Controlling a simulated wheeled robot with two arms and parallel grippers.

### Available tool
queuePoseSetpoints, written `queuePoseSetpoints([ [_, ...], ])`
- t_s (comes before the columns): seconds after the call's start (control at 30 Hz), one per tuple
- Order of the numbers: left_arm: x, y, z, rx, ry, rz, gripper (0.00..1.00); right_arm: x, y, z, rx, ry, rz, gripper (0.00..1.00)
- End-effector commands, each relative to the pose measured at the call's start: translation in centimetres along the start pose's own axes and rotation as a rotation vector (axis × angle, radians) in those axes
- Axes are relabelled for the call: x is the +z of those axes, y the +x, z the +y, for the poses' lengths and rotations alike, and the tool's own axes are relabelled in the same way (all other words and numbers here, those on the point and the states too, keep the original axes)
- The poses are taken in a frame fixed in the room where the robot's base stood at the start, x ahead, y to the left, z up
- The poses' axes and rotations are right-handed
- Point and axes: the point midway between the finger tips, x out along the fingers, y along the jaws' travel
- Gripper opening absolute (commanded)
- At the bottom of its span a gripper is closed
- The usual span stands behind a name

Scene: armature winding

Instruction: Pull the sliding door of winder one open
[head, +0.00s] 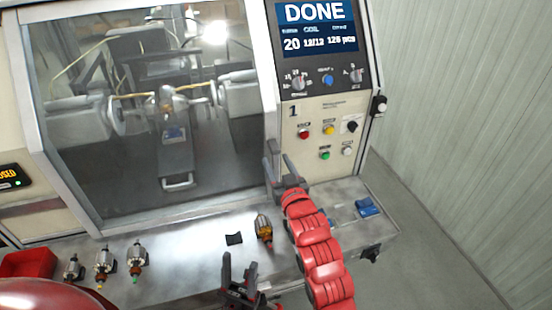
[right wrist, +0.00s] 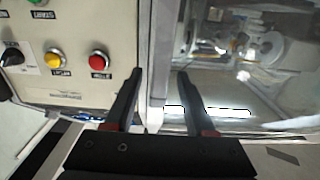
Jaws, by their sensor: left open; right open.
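Winder one's sliding door (head: 75,130) is a large clear pane in a pale frame. It looks shut, and the winding inside shows through it. The pane also shows at the right of the right wrist view (right wrist: 240,60). My right gripper (head: 281,160) is open at the door's right edge, beside the control panel. In the right wrist view, the open fingers (right wrist: 160,85) stand on either side of a pale vertical edge strip (right wrist: 156,60); I cannot tell whether they touch it. My left gripper (head: 239,265) is open and empty, low over the bench front.
The control panel (head: 340,115) has a DONE screen (head: 318,28), knobs and buttons close to my right gripper. Several armatures (head: 104,262), a red bin (head: 28,264), a dark pad (head: 234,239) and a blue item (head: 367,207) lie on the bench. Floor at right is clear.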

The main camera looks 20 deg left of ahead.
Motion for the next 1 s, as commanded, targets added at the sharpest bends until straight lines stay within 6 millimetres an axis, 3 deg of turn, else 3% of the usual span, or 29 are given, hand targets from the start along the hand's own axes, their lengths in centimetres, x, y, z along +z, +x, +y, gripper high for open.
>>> queuePoseSetpoints([
  [0.2, 0.0, 0.2, 0.0, 0.0, 0.0, 0.0, 0.5, 0.0, 1.4, 0.0, 0.0, 0.0, 0.001, 0.55],
  [0.5, 0.0, 0.2, 0.0, 0.0, 0.0, 0.0, 0.5, 0.0, 1.6, 0.0, 0.0, 0.0, 0.001, 0.55],
  [0.8, 0.0, 0.2, 0.0, 0.0, 0.0, 0.0, 0.5, 0.0, 1.6, 0.0, 0.0, 0.0, 0.001, 0.01],
  [1.0, 0.0, 0.2, 0.0, 0.0, 0.0, 0.0, 0.5, 0.0, 1.6, 0.0, 0.0, 0.0, 0.001, 0.0],
])
